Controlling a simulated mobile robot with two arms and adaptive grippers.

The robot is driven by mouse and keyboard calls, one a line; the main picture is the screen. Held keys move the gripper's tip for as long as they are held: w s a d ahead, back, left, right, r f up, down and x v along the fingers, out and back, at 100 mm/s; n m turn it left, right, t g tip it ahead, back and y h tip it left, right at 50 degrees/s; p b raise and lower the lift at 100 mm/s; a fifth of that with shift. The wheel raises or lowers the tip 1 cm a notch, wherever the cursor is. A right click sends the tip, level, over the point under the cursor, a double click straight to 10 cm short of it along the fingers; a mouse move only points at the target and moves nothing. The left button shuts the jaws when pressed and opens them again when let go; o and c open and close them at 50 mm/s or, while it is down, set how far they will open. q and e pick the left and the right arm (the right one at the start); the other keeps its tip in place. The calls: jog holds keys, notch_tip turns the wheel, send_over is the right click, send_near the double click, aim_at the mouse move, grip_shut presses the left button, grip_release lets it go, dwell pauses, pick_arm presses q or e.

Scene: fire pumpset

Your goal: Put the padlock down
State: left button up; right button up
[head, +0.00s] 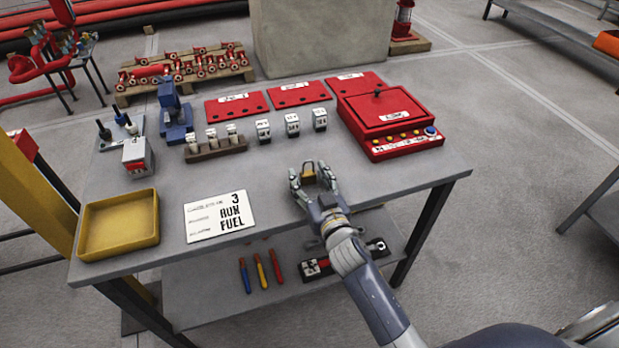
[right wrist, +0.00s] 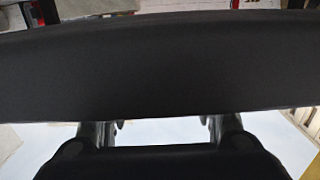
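The padlock (head: 309,172) is small and brass-coloured with a dark shackle. In the head view it appears upright at the grey table's (head: 272,178) front right part, between the fingertips of my right gripper (head: 311,175). The fingers are spread, with a visible gap on each side of the padlock. In the right wrist view the two fingers also stand wide apart (right wrist: 160,132), and a dark part of my gripper covers most of the picture, hiding the padlock. I cannot tell for sure whether the padlock's base touches the table. My left gripper is not in view.
A red control box (head: 385,115) stands at the table's right back. Several small white-topped blocks (head: 292,125) stand behind my gripper. A white sign (head: 219,215) and a yellow tray (head: 119,224) lie to the left. The tabletop right of my gripper is clear.

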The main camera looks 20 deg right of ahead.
jog(key=shift+r, duration=0.15)
jog(key=shift+s, duration=0.15)
jog(key=s, duration=1.1)
jog(key=shift+s+d+r, duration=0.25)
jog(key=shift+s+r, duration=0.1)
